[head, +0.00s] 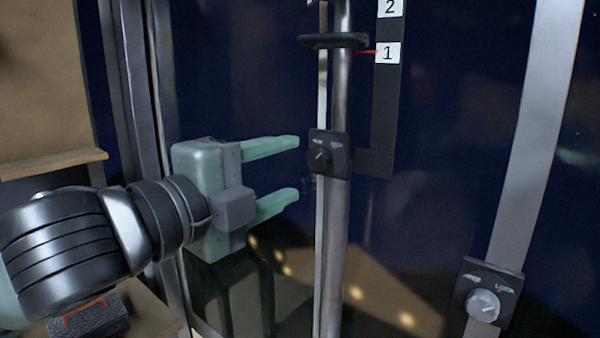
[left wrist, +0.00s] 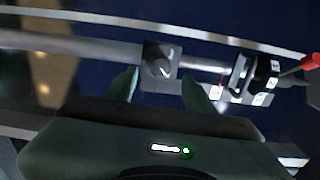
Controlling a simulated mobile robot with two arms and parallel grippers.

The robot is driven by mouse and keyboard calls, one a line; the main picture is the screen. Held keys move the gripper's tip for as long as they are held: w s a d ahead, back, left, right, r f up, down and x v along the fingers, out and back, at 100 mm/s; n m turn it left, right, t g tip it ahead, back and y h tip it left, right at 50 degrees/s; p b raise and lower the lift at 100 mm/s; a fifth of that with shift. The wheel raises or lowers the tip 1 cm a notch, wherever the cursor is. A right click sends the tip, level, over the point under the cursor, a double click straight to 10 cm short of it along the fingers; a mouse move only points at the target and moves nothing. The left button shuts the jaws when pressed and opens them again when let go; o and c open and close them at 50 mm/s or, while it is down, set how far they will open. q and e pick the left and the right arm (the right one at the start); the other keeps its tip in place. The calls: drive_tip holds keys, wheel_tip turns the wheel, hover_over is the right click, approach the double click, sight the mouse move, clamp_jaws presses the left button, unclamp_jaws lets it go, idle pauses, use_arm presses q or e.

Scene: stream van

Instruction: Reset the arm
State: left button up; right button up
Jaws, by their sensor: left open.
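My left gripper (head: 297,168) comes in from the left in the head view, its two pale green fingers apart and empty. The fingers point right toward a black box with a dark knob (head: 320,156) on an upright metal pole (head: 338,230). A small space shows between the fingertips and the box in the head view. In the left wrist view the knob box (left wrist: 160,66) lies just ahead of the gap between the fingertips of my left gripper (left wrist: 160,85). My right gripper is not in view.
A second box with a silver knob (head: 483,305) is on a slanted metal bar at the lower right. A dark scale strip with labels 1 and 2 (head: 388,52) and a red pointer (head: 364,52) stands beside the pole. A wooden ledge (head: 50,164) is at the left.

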use_arm(q)
drive_tip(key=shift+s+a, duration=0.35)
drive_tip(key=shift+s, duration=0.15)
